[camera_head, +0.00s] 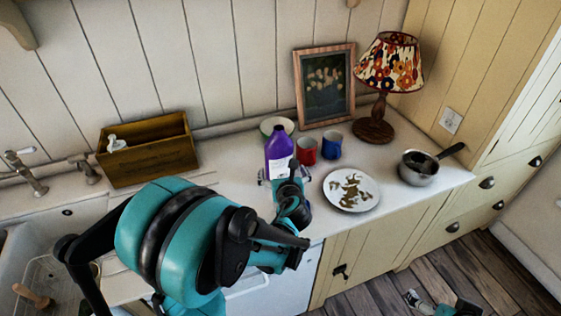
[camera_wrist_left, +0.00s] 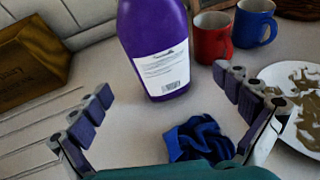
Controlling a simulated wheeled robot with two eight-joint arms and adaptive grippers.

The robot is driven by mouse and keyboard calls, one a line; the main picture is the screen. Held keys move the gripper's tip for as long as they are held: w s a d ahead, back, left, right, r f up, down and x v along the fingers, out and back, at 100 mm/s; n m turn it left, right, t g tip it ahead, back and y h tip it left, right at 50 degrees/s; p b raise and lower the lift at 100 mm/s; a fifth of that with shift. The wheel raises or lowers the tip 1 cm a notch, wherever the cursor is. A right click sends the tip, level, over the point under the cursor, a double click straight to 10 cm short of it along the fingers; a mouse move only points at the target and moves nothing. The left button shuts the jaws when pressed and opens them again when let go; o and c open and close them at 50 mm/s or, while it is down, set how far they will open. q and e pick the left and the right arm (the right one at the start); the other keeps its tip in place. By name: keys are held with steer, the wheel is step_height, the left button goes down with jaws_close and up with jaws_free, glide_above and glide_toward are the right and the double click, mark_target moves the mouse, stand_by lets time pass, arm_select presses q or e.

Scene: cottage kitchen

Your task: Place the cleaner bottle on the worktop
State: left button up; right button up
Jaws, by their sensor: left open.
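The purple cleaner bottle (camera_head: 278,148) with a white label stands upright on the pale worktop (camera_head: 235,160). In the left wrist view the bottle (camera_wrist_left: 154,45) rises just beyond and between my spread fingertips, apart from them; its top is cut off. My left gripper (camera_head: 282,176) is open and empty in front of the bottle, and its arm hides part of the worktop. A part of my right gripper (camera_head: 425,301) shows low at the right edge of the head view, over the floor; its jaw opening is unclear.
A crumpled blue cloth (camera_wrist_left: 200,138) lies before the bottle. Red (camera_head: 306,150) and blue (camera_head: 331,145) mugs, a bowl (camera_head: 277,124) and a soiled plate (camera_head: 337,198) are close by. A saucepan (camera_head: 419,168) and lamp (camera_head: 375,128) stand right, a wooden box (camera_head: 150,157) left.

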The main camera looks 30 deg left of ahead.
arm_select(q)
steer(key=s+d+n+g+h, duration=0.2)
steer(key=s+d+n+h, duration=0.2)
steer(key=s+d+n, duration=0.3)
steer(key=s+d+r+n+g+h, duration=0.1)
steer(key=s+d+n+h, duration=0.3)
steer(key=s+n, duration=0.9)
steer(key=d+n+g, duration=0.1)
steer(key=d+n, duration=0.2)
steer(key=n, duration=0.6)
steer(key=shift+s+r, duration=0.15)
steer(key=shift+s, duration=0.1)
steer(key=shift+f+b, duration=0.55)
steer(key=shift+f, duration=0.2)
